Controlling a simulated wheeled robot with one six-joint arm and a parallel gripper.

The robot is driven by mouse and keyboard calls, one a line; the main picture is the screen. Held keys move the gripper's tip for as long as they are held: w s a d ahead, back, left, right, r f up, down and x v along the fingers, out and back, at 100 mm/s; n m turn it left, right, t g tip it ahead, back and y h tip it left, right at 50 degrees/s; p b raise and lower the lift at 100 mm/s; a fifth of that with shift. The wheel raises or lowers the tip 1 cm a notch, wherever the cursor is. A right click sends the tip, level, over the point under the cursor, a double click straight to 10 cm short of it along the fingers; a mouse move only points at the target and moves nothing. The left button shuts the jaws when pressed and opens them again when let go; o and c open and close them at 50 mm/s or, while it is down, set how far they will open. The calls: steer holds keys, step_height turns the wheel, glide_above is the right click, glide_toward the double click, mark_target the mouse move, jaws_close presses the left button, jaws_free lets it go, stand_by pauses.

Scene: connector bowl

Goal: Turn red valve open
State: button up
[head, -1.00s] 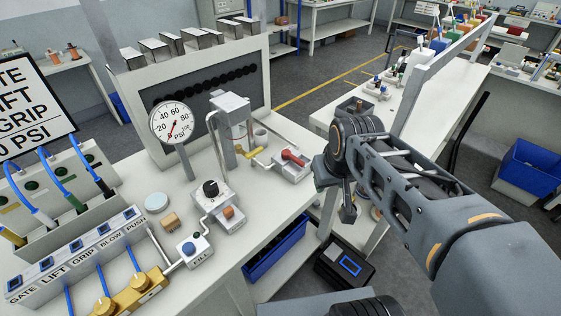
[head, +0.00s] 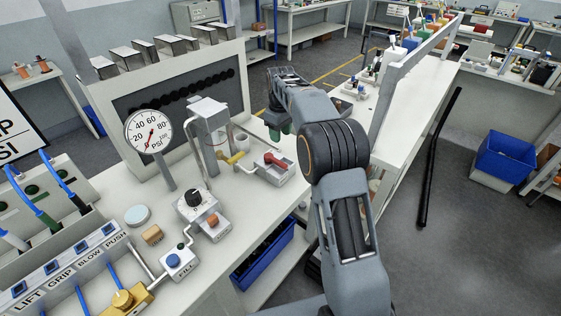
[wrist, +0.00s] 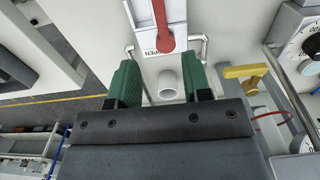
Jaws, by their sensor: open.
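The red valve handle (head: 276,160) sits on a white block at the right part of the bench. In the wrist view the red handle (wrist: 162,22) runs up from its pivot at the top centre, with an "OPEN" label beside the pivot. My gripper (wrist: 162,82) is open and empty, its two green fingers spread below the pivot and apart from the handle. In the head view only a bit of green finger (head: 274,133) shows beyond the handle; my arm hides the rest.
A yellow valve handle (head: 236,158) is left of the red one; it also shows in the wrist view (wrist: 245,71). A white pipe opening (wrist: 169,84) appears between my fingers. A pressure gauge (head: 149,133) and a black knob (head: 194,196) stand further left. A blue bin (head: 263,256) is below the bench.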

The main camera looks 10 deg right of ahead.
mark_target(280, 162)
step_height(280, 162, down, 13)
steer(key=shift+r+p, duration=0.2)
steer(key=shift+p, duration=0.3)
steer(key=shift+c, duration=0.4)
jaws_close()
